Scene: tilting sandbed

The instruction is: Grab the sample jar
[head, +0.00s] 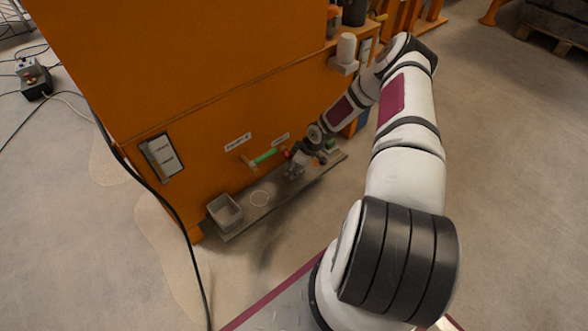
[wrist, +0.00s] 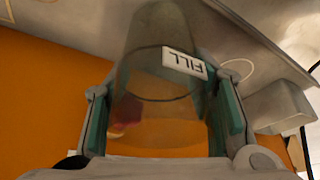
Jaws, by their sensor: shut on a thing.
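The sample jar (wrist: 155,85) is a clear, see-through cylinder with a white FILL label that reads upside down in the wrist view. My gripper (wrist: 162,118) has its green-padded fingers on both sides of the jar and is shut on it. In the head view my gripper (head: 298,166) is low at the orange cabinet's front, over the narrow grey shelf (head: 282,196). The jar is too small and too covered by my gripper to make out clearly there. Whether it touches the shelf cannot be told.
A grey open bin (head: 225,212) stands at the shelf's left end, beside a pale ring mark (head: 260,198). A green pipe piece (head: 265,156) sticks out of the orange cabinet (head: 190,60) left of my gripper. A black cable (head: 165,205) hangs along the cabinet's left side.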

